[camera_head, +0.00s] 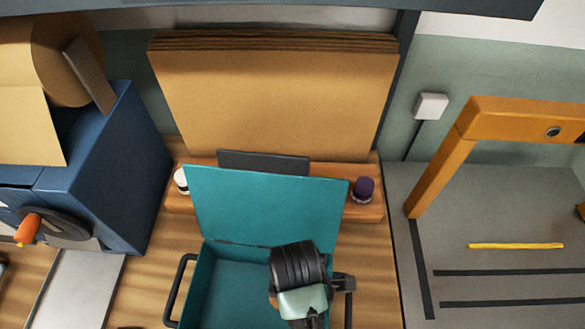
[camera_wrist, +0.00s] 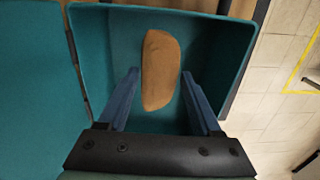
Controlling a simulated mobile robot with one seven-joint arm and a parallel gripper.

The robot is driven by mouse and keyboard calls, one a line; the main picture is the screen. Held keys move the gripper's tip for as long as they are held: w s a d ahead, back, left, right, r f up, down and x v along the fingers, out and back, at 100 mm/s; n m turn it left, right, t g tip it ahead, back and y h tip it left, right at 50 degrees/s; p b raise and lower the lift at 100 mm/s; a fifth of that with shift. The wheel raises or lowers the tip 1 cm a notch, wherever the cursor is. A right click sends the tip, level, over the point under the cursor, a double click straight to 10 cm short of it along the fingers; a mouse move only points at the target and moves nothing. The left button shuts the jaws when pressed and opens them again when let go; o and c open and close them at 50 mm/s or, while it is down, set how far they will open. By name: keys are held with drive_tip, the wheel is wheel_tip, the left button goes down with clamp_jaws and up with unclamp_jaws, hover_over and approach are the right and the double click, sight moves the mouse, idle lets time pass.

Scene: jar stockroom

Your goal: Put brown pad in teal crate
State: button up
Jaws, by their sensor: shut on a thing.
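The teal crate (camera_head: 222,283) stands on the wooden bench with its lid (camera_head: 265,205) raised at the back. In the wrist view the crate (camera_wrist: 232,45) opens below my gripper (camera_wrist: 161,74). The brown pad (camera_wrist: 160,68), an elongated tan piece with rounded ends, lies between my two blue fingers. The fingers are shut on it, and it is over the crate's interior. I cannot tell whether it touches the crate floor. In the head view my wrist covers the right part of the crate and the pad is hidden.
Behind the lid, a white-lidded jar (camera_head: 181,180) and a purple-lidded jar (camera_head: 363,189) stand on a wooden ledge. Large cardboard sheets (camera_head: 270,100) lean behind. A blue machine (camera_head: 100,170) stands left. An orange frame (camera_head: 445,165) stands at right.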

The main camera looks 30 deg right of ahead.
wheel_tip(320, 180, down, 11)
drive_tip(key=shift+f, duration=0.1)
idle(0.3)
drive_tip(key=shift+f, duration=0.1)
drive_tip(key=o, duration=1.3)
drive_tip(key=shift+o, duration=0.2)
wheel_tip(320, 180, up, 12)
drive_tip(key=shift+r, duration=0.2)
